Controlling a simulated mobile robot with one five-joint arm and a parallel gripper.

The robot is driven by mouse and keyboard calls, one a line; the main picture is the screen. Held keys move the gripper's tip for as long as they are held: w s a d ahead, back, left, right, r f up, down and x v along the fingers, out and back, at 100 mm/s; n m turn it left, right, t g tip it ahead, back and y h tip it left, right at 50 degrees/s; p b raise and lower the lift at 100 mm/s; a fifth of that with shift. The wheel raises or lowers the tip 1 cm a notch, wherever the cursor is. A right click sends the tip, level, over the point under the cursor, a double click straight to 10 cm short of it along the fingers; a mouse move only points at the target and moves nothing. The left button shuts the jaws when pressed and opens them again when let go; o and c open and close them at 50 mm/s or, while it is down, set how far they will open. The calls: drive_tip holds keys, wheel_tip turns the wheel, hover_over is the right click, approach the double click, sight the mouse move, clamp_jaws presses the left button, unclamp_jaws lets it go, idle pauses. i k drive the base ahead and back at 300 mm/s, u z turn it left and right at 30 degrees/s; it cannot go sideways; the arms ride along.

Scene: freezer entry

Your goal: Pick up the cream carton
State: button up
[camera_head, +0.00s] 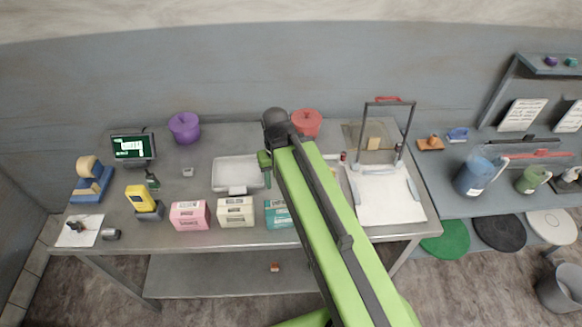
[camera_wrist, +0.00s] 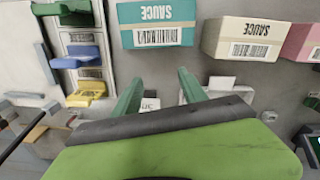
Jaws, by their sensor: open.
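The cream carton (camera_head: 236,212) stands near the front edge of the steel table, between a pink carton (camera_head: 190,215) and a teal carton (camera_head: 278,213). In the wrist view the cream carton (camera_wrist: 246,40) is at the upper right, with its SAUCE lettering upside down. The teal carton (camera_wrist: 156,24) is at the top middle there, and part of the pink carton (camera_wrist: 303,42) shows at the right edge. My gripper (camera_head: 266,168) is beside the right side of a pale tray, behind the cartons and apart from the cream one. Its green fingers are spread in the wrist view (camera_wrist: 158,82), with no carton between them.
The pale tray (camera_head: 232,172) lies behind the cream carton. A yellow handheld device (camera_head: 139,198) stands to the left. A purple pot (camera_head: 184,127) and a red pot (camera_head: 307,122) stand at the back. A wire-framed white board (camera_head: 385,205) lies at the right.

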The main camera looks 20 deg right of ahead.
sight(234, 213)
drive_tip(key=u, duration=0.5)
drive_tip(key=k, duration=1.15)
drive_tip(key=z, duration=0.6)
drive_tip(key=k, duration=0.8)
drive_tip(key=u, duration=0.2)
drive_tip(key=i, duration=0.8)
drive_tip(key=z, duration=0.1)
